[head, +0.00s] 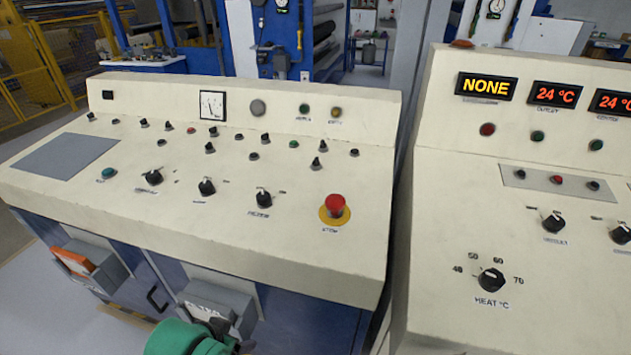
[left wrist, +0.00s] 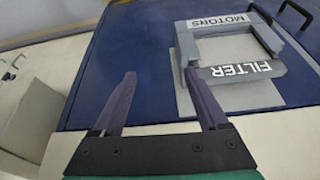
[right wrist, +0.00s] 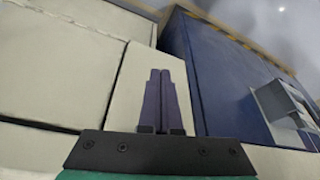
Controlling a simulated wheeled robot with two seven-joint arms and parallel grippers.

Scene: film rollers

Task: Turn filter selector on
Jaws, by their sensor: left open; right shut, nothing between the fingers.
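The filter selector (left wrist: 238,72) is a grey box on the blue cabinet front, with FILTER and MOTORS labels in the left wrist view. In the head view a grey box (head: 222,298) with hard-to-read lettering, likely the same one, sits below the left console, partly behind my left gripper (head: 225,330). My left gripper, also in the left wrist view (left wrist: 160,76), is open and empty. Its right finger overlaps the box's left side in that view; I cannot tell whether they touch. My right gripper (right wrist: 166,72) is shut and empty, and is outside the head view.
Another grey box (head: 100,272) with an orange part (head: 72,260) is on the cabinet front at left, with a dark handle (head: 156,300) between the boxes. The cream left console (head: 300,170) overhangs them. The right console (head: 440,200) stands across a narrow gap.

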